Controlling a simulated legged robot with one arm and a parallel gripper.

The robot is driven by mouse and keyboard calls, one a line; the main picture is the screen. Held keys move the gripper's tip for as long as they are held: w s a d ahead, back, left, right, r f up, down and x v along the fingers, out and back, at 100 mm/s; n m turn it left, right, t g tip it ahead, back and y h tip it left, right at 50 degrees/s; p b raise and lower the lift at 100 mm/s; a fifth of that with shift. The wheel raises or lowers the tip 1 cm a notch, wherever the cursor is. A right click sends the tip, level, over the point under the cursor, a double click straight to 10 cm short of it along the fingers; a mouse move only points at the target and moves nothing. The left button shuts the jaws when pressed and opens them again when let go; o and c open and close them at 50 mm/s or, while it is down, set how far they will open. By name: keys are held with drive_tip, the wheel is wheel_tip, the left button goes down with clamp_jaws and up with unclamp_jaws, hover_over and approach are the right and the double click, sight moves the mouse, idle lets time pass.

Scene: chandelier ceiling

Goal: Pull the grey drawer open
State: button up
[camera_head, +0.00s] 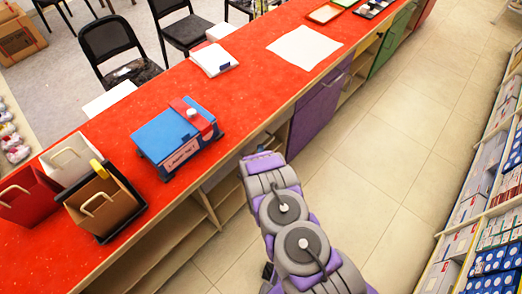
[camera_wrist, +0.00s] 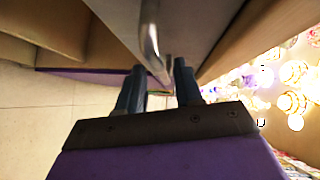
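In the wrist view, the grey drawer (camera_wrist: 198,22) has a curved metal handle (camera_wrist: 150,38) on its face. My gripper (camera_wrist: 158,70) is open, with its two dark fingers pointing at the drawer. The lower end of the handle appears in the gap between the fingertips; I cannot tell whether either finger touches it. In the head view, my gripper (camera_head: 262,160) is at the front side of the red counter, and its fingers are hidden. A strip of the grey drawer (camera_head: 220,175) shows under the counter edge, left of my gripper. The handle is not visible there.
The red counter (camera_head: 255,85) carries a blue box (camera_head: 165,138) and paper bags (camera_head: 100,205). Open shelves (camera_head: 190,225) are below it, and a purple cabinet door (camera_head: 315,115) is to the right. Stocked shelves (camera_head: 490,210) stand across the clear tiled aisle (camera_head: 385,150).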

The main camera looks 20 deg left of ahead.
drive_tip(key=shift+x, duration=1.1)
clamp_jaws()
